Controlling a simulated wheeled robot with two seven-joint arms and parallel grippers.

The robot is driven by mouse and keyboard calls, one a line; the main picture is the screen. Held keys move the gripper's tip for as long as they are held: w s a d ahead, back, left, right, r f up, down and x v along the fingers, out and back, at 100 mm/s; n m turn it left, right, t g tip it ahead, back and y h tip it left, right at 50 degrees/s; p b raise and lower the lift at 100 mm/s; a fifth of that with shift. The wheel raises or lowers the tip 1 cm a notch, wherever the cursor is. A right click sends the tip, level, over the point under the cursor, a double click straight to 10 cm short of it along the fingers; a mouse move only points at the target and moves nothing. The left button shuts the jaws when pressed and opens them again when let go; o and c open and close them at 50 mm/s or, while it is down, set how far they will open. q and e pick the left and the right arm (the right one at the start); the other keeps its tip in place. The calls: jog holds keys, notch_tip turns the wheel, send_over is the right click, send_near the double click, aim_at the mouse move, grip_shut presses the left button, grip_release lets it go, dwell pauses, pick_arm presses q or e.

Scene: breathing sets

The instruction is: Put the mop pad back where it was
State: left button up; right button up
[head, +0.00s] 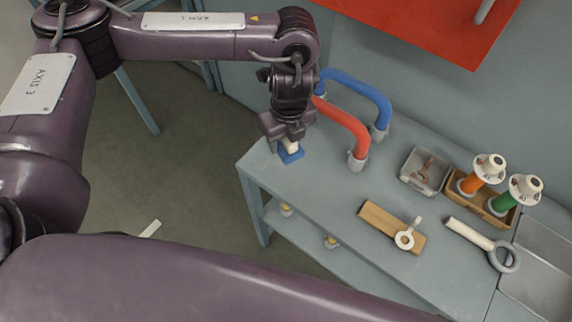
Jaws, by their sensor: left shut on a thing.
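The mop pad (291,155) looks like a small blue block with a pale upper part, at the far left corner of the grey-blue table (330,207). My left gripper (290,141) points down over that corner and is shut on the pale part. The blue part shows just below the fingers. I cannot tell whether it touches the tabletop or hangs slightly above it. My right gripper is not in view.
A blue hose (360,91) and a red hose (343,122) arch beside the gripper. To the right are a metal tray (425,164), orange (478,177) and green (508,194) capped items, a wooden board (379,219), a ring-ended tool (470,234) and a sink (540,275).

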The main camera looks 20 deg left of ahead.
pick_arm(q)
jog(key=b, duration=0.1)
send_over(285, 172)
notch_tip(285, 172, down, 8)
jog(key=shift+s+d+r, duration=0.1)
jog(key=shift+s+d, duration=0.05)
jog(key=shift+f+b, duration=0.7)
jog(key=shift+f, duration=1.25)
jog(key=shift+f, duration=0.1)
jog(key=o, duration=0.9)
jog(key=shift+r, duration=0.2)
jog(key=r, duration=0.4)
jog(key=r+p, duration=0.1)
jog(key=r, duration=0.3)
jog(key=d+r+p, duration=0.1)
jog(key=r, duration=0.2)
jog(key=shift+s+r, duration=0.4)
